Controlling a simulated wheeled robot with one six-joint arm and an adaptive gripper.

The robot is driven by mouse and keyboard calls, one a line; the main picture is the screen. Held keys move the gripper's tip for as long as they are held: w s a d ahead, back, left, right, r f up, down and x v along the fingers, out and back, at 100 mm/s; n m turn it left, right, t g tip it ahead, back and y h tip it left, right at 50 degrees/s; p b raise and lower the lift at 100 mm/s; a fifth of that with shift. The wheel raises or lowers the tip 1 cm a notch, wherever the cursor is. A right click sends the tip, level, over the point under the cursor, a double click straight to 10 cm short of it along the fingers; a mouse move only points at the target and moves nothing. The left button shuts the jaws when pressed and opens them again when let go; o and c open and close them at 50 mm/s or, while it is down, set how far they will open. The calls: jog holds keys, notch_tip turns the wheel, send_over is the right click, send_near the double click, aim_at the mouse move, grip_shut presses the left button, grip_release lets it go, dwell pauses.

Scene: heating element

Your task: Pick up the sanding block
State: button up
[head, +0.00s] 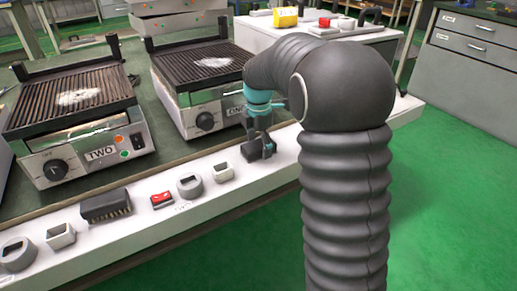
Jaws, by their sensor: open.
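I cannot tell for certain which thing is the sanding block. A dark block with a ridged side (106,205) lies on the white ledge at the front left and could be it. My gripper (259,150) is open and points down, low over the right part of the ledge, to the right of the dark block and well apart from it. The gripper is small and dark here, so anything between or behind its fingers is hidden.
On the ledge are a red piece (162,199), grey rings (190,186) (17,254) and pale square pieces (222,172) (60,236). Two grills (70,115) (200,85) with white patches stand behind on the green-topped bench. Green floor (460,150) is free at right.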

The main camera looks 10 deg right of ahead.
aim_at(259, 144)
jog(key=c, duration=1.3)
jog(key=shift+r, duration=0.8)
notch_tip(259, 144, up, 3)
jog(key=shift+f, duration=0.1)
jog(key=s+d+r, duration=0.1)
jog(key=d+r, duration=0.1)
jog(key=d, duration=0.1)
jog(key=s+d+r, duration=0.2)
jog(key=d, duration=0.2)
jog(key=s+d+r, duration=0.2)
jog(key=d, duration=0.1)
jog(key=shift+s+d+r, duration=0.15)
jog(key=shift+d+r, duration=0.05)
jog(key=shift+r, duration=0.1)
